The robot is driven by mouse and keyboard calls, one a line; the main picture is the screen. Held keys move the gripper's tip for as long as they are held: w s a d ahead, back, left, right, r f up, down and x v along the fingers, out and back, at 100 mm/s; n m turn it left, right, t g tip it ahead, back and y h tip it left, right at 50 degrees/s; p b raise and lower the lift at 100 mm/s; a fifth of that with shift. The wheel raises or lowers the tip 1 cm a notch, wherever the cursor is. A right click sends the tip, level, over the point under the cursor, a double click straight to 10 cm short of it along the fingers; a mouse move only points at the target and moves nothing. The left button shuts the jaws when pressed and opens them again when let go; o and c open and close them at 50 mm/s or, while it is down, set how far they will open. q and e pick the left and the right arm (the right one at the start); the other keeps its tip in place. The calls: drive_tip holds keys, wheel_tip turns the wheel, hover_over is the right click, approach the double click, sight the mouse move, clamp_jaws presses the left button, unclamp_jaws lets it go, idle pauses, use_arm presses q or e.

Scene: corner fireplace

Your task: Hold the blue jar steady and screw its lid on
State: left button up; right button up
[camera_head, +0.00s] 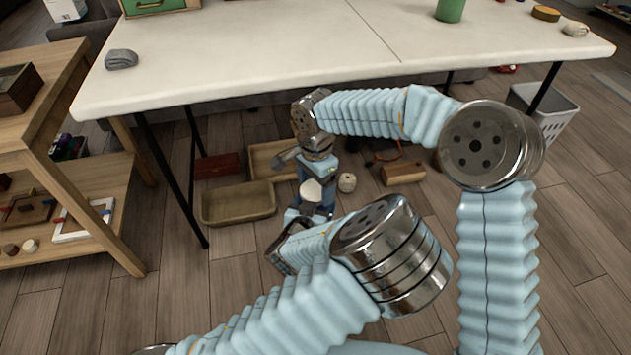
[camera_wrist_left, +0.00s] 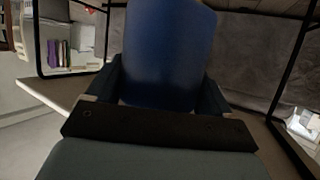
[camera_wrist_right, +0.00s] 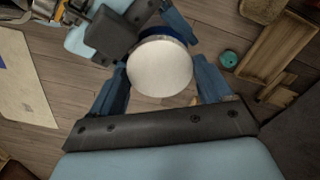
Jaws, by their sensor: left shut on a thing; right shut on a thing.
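The blue jar (camera_wrist_left: 165,52) fills the middle of the left wrist view, between the fingers of my left gripper (camera_wrist_left: 170,85). My left gripper is shut on it. The white round lid (camera_wrist_right: 160,67) is between the two blue fingers of my right gripper (camera_wrist_right: 162,82), which is shut on it. A strip of the blue jar (camera_wrist_right: 178,32) shows just behind the lid's edge. The lid also shows pale in the head view (camera_head: 311,190). The lid is at the jar's mouth; whether its threads are engaged is hidden.
A white table (camera_head: 250,45) spans the back above the hands. A wooden shelf (camera_head: 60,150) stands at left. On the floor are a tan tray (camera_head: 238,203), a wooden block (camera_head: 403,173), a pale ball (camera_head: 347,182) and a grey basket (camera_head: 545,108).

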drive_tip(key=shift+f, duration=0.5)
idle(0.4)
use_arm(q)
clamp_jaws()
use_arm(e)
drive_tip(key=o, duration=0.9)
drive_tip(key=shift+r, duration=2.2)
